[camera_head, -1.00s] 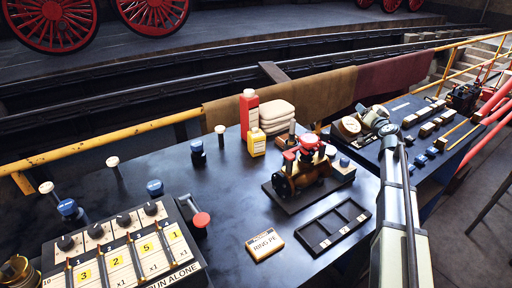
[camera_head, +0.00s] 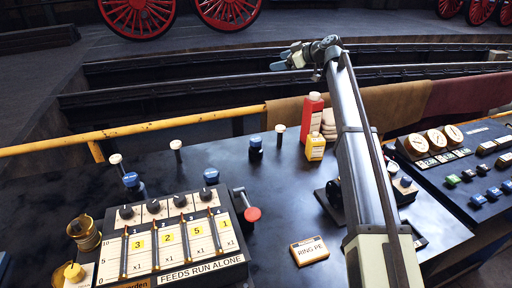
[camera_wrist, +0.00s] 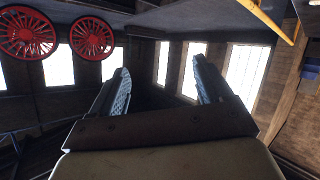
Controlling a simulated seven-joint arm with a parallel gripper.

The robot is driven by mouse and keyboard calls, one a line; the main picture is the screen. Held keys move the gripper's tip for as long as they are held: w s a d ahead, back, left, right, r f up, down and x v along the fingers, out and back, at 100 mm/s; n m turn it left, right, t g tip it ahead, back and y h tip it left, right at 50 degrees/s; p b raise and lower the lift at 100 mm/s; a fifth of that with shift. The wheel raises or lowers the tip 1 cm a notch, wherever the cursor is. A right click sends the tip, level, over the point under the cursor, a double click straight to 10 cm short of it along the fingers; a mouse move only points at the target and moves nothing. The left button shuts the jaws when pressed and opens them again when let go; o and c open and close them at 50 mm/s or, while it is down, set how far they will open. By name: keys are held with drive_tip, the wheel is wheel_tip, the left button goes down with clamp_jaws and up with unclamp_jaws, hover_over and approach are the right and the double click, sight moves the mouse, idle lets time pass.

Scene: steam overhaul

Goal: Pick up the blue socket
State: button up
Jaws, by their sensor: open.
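Several small dark pieces with blue tops stand on the dark bench; I cannot tell which one is the blue socket. One (camera_head: 255,147) stands upright behind the lever, one (camera_head: 133,185) stands at the left behind the numbered panel, and one (camera_head: 211,177) is at the panel's back edge. My gripper (camera_head: 286,60) is raised high beyond the bench, in front of the rails in the picture, away from all of them. In the wrist view my gripper (camera_wrist: 162,82) has its two fingers spread with nothing between them.
The numbered panel (camera_head: 178,245) with a red-knobbed lever (camera_head: 252,214) fills the front left. A yellow rail (camera_head: 190,122) runs behind the bench.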

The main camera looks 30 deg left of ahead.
drive_tip(key=s+a+f+g+h, duration=0.2)
drive_tip(key=s+a+f+h, duration=0.3)
drive_tip(key=s+f, duration=0.2)
drive_tip(key=m+h, duration=0.4)
drive_tip(key=h, duration=0.4)
hover_over(256, 139)
wheel_tip(256, 139, down, 7)
drive_tip(key=shift+g, duration=0.3)
wheel_tip(256, 139, down, 8)
drive_tip(key=shift+s+r, duration=0.1)
drive_tip(key=shift+w+a+f, duration=0.1)
drive_tip(key=shift+f, duration=1.35)
drive_tip(key=shift+w+f, duration=0.1)
drive_tip(key=shift+f, duration=1.3)
drive_tip(key=c, duration=1.5)
